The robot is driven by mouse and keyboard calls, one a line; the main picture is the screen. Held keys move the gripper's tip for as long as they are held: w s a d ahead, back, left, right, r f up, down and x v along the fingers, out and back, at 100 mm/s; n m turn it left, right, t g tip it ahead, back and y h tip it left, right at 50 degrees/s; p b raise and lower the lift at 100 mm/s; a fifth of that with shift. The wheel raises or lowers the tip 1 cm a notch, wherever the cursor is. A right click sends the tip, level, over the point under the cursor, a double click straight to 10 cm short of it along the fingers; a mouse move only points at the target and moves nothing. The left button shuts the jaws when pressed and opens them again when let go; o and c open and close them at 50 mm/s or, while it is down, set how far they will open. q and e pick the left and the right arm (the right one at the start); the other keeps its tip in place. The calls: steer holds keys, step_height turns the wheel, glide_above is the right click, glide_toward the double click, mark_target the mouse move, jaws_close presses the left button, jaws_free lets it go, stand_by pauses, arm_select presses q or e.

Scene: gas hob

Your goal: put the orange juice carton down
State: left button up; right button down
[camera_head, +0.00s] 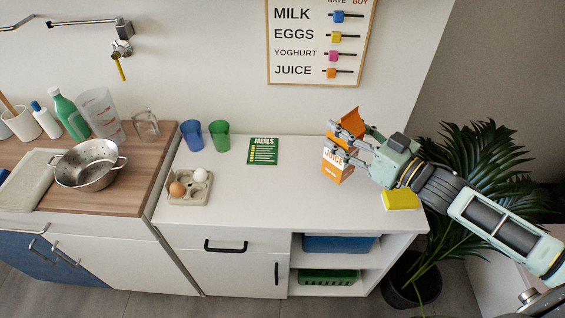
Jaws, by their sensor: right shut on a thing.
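An orange and white juice carton (337,169) is at the right end of the white counter (280,194). My right gripper (345,148) comes in from the right and is shut on the carton around its upper part. The fingers hide part of the carton's middle. The carton looks roughly upright; I cannot tell whether its base touches the counter. My left gripper does not show.
A yellow block (400,200) lies below my right wrist near the counter's right edge. A green meals booklet (263,151), blue cup (191,135), green cup (219,135) and egg tray (190,189) stand farther left. The counter's middle front is clear. A plant (460,235) stands right.

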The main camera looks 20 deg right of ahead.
mark_target(333, 167)
steer(key=w+a+f+p, duration=0.2)
steer(key=w+a+f, duration=0.1)
steer(key=a+f, duration=0.7)
steer(key=shift+p, duration=0.35)
steer(key=c, duration=0.8)
jaws_free()
steer(key=shift+f, duration=0.2)
steer(key=shift+o, duration=0.2)
steer(key=shift+s+d, duration=0.1)
steer(key=b+v, duration=0.2)
steer(key=v, duration=1)
steer(key=shift+r, duration=0.1)
